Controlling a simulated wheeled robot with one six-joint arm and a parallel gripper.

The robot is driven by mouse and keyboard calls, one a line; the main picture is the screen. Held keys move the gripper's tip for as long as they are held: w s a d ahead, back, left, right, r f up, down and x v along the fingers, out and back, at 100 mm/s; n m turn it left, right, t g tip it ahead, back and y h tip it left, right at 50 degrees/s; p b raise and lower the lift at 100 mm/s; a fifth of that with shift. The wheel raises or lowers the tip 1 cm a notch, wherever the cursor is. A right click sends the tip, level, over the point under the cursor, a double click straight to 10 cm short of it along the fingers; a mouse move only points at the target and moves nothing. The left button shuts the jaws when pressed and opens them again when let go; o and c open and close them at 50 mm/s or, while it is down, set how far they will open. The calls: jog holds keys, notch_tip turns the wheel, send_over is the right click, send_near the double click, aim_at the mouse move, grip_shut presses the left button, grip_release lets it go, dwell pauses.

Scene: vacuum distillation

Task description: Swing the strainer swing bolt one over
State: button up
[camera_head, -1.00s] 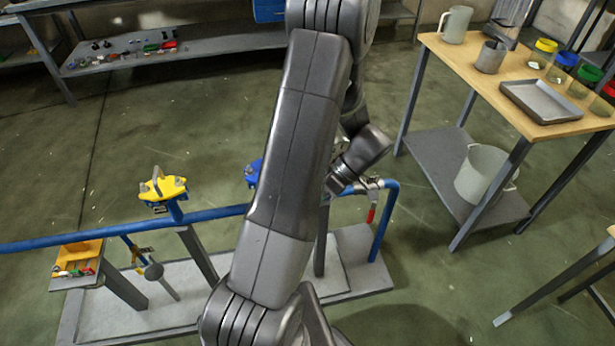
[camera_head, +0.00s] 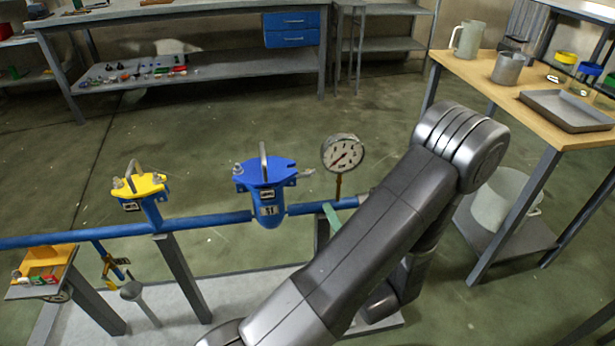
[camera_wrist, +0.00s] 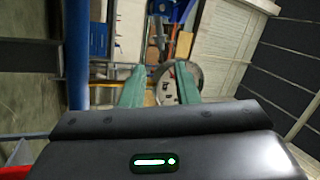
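I cannot tell which is the strainer. A small silver bolt (camera_head: 238,169) shows at the left edge of the blue lid. My gripper's green fingers stand apart with nothing gripped in the wrist view (camera_wrist: 158,86). In the head view my arm hides most of the gripper; a green finger (camera_head: 331,218) shows near the pipe, right of the blue housing and below the gauge.
A round pressure gauge (camera_head: 343,154) stands on the pipe close to my gripper; its dial also shows between the fingers in the wrist view (camera_wrist: 167,85). A wooden table (camera_head: 510,98) with a grey tray (camera_head: 566,110) is at right.

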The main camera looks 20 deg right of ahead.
aim_at(309, 171)
jog(key=x, duration=1.3)
jog(key=shift+a+p, duration=0.1)
jog(key=shift+p, duration=0.3)
grip_shut()
